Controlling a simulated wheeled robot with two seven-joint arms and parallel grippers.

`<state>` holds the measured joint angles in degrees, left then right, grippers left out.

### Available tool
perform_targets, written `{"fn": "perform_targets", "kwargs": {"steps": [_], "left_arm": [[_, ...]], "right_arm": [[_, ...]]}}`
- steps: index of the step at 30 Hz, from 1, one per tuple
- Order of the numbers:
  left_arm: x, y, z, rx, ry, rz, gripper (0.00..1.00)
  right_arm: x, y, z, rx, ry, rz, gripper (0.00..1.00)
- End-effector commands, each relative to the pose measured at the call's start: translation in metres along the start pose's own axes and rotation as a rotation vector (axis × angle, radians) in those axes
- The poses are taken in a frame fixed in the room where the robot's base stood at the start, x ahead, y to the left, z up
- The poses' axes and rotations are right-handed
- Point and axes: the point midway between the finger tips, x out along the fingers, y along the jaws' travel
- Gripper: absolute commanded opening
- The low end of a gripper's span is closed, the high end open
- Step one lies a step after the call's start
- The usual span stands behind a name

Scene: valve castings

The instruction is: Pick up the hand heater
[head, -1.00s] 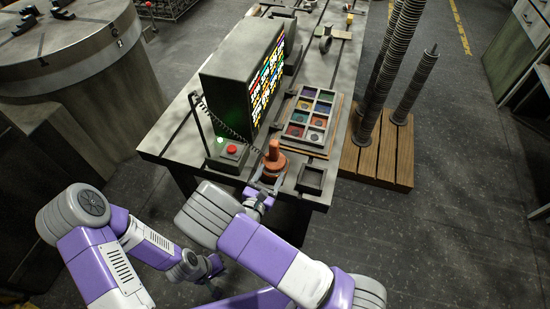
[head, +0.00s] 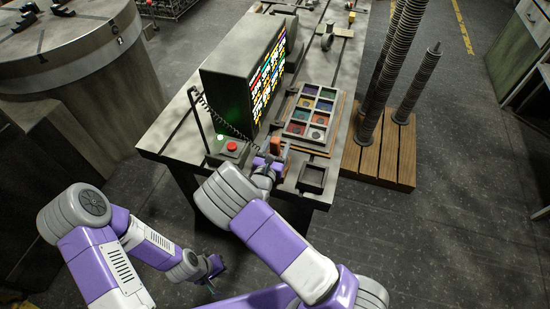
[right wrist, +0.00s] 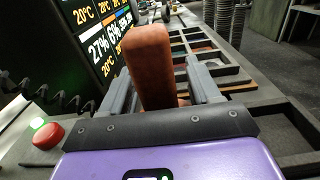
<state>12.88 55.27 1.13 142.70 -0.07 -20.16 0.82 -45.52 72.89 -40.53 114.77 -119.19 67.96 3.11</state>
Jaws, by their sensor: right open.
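The hand heater, an orange-brown upright block-like handle (head: 276,146), stands near the front edge of the bench and is mostly hidden by my right gripper (head: 272,158) in the head view. In the right wrist view its handle (right wrist: 150,66) rises between the two grey fingers of my right gripper (right wrist: 162,88). The fingers are open, one on each side of the handle; contact is not clear. The heater's lower part is hidden. My left gripper (head: 212,280) hangs low in front of the bench, away from the heater; its jaws are too small to read.
A lit display box (head: 238,85) stands left of the heater. A box with a red button (head: 232,146), a green light and a coiled cord (head: 222,125) is close by. A compartment tray (head: 309,112) lies behind, and a small empty tray (head: 313,177) is to the right.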

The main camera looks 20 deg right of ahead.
Motion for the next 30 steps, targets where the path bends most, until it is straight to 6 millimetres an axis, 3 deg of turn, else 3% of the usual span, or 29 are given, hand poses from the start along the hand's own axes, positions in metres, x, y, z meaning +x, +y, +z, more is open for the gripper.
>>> {"fn": "perform_targets", "kwargs": {"steps": [2, 14, 24, 30], "left_arm": [[0.0, 0.0, 0.0, 0.0, 0.0, 0.0, 0.0], [0.0, 0.0, 0.0, 0.0, 0.0, 0.0, 0.0], [-0.001, 0.0, 0.0, 0.0, 0.0, 0.0, 0.0], [-0.012, 0.004, 0.001, 0.0, 0.0, 0.0, 0.0]], "right_arm": [[0.0, 0.0, 0.0, 0.0, 0.0, 0.0, 0.6], [-0.001, 0.0, 0.0, 0.001, 0.0, 0.0, 0.0], [0.0, 0.0, 0.003, 0.003, -0.002, 0.0, 0.0], [0.0, 0.0, 0.033, 0.006, -0.004, -0.002, 0.0]]}}
